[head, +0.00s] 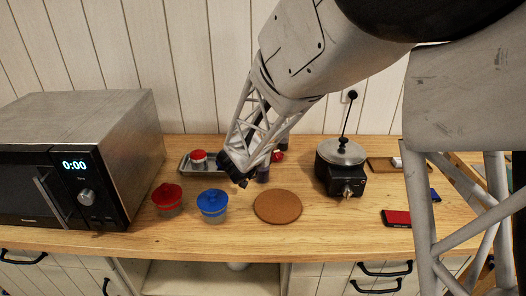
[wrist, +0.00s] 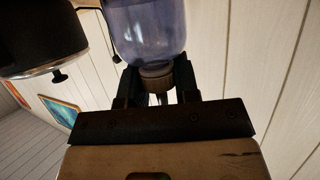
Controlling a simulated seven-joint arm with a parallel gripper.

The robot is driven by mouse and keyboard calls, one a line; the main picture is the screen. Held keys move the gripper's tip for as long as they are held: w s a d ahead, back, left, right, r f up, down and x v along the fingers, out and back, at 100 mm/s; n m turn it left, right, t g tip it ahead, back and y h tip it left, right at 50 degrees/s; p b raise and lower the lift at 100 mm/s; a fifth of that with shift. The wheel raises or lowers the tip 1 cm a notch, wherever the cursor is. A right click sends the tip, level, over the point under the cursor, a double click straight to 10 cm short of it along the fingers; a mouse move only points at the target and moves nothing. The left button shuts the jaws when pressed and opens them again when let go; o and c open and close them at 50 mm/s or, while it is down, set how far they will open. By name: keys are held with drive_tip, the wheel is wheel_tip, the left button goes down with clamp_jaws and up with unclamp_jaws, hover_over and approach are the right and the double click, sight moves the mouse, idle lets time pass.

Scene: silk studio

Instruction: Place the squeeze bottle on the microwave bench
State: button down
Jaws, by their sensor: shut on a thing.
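In the wrist view, which looks upside down, my gripper (wrist: 157,82) is shut on the brown cap end of a translucent blue-purple squeeze bottle (wrist: 148,32). The bottle's body extends beyond the fingers and is cut off by the frame's top edge. In the head view a dark bluish shape beside the gripper looks like this bottle (head: 263,174), partly hidden by my arm. I cannot tell whether its base touches the bench.
The microwave (head: 85,165) fills the left. A grey tray (head: 186,168) lies behind. The round mat (head: 278,207) is bare. A black cooker (head: 341,170) and a red item (head: 396,218) are right.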

drive_tip(key=shift+f, duration=0.1)
drive_tip(key=c, duration=0.8)
unclamp_jaws()
drive_tip(key=shift+c, duration=0.2)
drive_tip(key=v, duration=1.2)
